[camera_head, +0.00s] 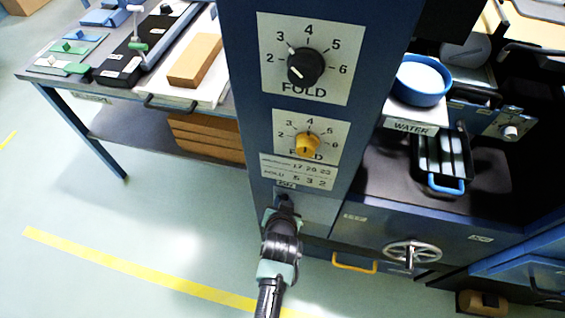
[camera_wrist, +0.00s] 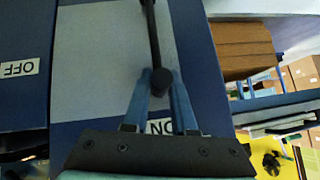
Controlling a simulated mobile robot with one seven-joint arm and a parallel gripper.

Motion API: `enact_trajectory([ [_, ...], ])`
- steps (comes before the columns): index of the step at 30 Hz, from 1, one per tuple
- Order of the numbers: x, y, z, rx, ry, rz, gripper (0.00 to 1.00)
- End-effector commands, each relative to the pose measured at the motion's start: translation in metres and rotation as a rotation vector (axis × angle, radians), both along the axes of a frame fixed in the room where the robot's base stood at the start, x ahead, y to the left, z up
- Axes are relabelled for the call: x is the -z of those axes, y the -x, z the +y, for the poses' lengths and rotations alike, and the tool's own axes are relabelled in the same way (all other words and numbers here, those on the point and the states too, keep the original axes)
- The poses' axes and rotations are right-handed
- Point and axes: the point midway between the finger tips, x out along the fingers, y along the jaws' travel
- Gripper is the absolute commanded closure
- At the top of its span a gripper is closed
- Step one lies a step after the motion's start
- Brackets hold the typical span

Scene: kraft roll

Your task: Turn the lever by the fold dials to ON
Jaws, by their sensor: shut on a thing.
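The black lever (camera_wrist: 152,35) shows in the wrist view on a light grey plate (camera_wrist: 95,50). Its round knob end sits between the fingertips of my gripper (camera_wrist: 160,80), which is shut on it. The lever points down the picture toward the ON label (camera_wrist: 162,127), partly hidden behind my gripper. The OFF label (camera_wrist: 18,68) is at the left. In the head view my gripper (camera_head: 284,208) is at the blue column below the fold dials and hides most of the lever. The black fold dial (camera_head: 306,67) and the yellow fold dial (camera_head: 307,144) are above.
A table (camera_head: 60,84) with a cardboard-coloured block (camera_head: 195,60) stands left of the column. At the right are a blue water bowl (camera_head: 423,82), a handwheel (camera_head: 412,253) and a yellow handle (camera_head: 354,264). The floor at lower left is clear, with yellow tape.

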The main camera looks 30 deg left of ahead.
Motion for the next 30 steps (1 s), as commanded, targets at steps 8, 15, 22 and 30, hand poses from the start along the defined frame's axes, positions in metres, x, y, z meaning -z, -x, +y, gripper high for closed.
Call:
enact_trajectory([
  [8, 0.0007, 0.0014, 0.0022, -0.003, -0.003, 0.003, 1.0],
  [15, 0.0007, 0.0017, 0.0027, -0.004, -0.003, 0.003, 0.68],
  [22, 0.0005, 0.001, 0.0014, -0.002, -0.002, 0.002, 0.46],
  [30, -0.0028, 0.0027, -0.0004, -0.001, -0.002, 0.0, 0.46],
])
